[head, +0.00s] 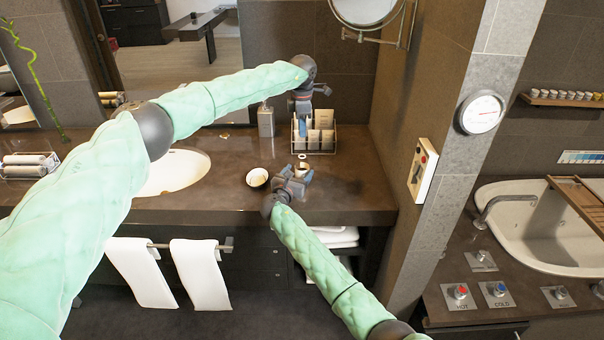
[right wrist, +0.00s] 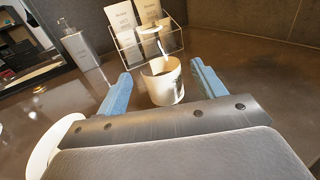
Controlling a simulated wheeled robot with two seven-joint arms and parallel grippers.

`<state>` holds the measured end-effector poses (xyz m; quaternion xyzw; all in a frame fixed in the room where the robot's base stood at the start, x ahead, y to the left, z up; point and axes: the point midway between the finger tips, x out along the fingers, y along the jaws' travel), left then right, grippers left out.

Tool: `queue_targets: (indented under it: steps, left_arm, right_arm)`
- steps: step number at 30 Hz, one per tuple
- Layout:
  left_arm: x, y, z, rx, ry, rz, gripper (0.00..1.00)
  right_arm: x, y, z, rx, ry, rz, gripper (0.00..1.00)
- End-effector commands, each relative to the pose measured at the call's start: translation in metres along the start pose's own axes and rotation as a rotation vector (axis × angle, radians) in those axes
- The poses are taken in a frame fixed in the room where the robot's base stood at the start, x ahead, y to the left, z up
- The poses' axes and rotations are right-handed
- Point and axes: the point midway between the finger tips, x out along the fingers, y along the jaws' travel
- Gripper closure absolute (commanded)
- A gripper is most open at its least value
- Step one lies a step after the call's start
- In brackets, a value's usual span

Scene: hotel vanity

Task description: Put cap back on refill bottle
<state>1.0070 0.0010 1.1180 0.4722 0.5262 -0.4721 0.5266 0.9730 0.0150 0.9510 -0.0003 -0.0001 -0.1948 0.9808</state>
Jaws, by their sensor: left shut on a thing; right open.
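A short white open-topped container (right wrist: 163,88), perhaps the refill bottle, stands upright on the counter. It also shows in the head view (head: 301,167). My right gripper (right wrist: 161,70) is open, its blue fingers on either side of the container with gaps; it also shows in the head view (head: 297,176). A small white disc (right wrist: 154,29), perhaps a cap, shows behind the container; a white ring shape (head: 303,155) is there in the head view. My left gripper (head: 302,118) is shut at the rack, pointing down; what it holds is too small to identify.
A wire rack (head: 327,150) with packets stands behind the container. A pump dispenser (head: 265,122) is left of the rack. The counter (head: 355,190) is clear to the right.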

Motion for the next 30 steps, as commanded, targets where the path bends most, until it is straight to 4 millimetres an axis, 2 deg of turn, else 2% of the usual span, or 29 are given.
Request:
queue_targets:
  steps: [3,10,15,24,26,30]
  left_arm:
    - [0.000,0.000,0.000,0.000,0.000,0.000,0.98]
    - [0.000,0.000,0.000,0.000,0.000,0.000,0.98]
    - [0.000,0.000,0.000,0.000,0.000,0.000,0.98]
    - [0.000,0.000,0.000,0.000,0.000,0.000,0.98]
    - [0.000,0.000,0.000,0.000,0.000,0.000,0.98]
    - [0.000,0.000,0.000,0.000,0.000,0.000,0.98]
  right_arm:
    - [0.020,0.000,0.001,-0.001,-0.001,-0.001,0.31]
    - [0.046,0.000,0.001,0.000,-0.001,-0.001,0.31]
    - [0.053,0.000,0.000,0.001,0.000,0.000,0.31]
    - [0.054,0.000,0.000,0.001,0.000,0.000,0.31]
    - [0.054,0.000,0.000,0.001,0.000,0.000,0.41]
    - [0.054,0.000,0.000,0.001,0.000,0.000,0.68]
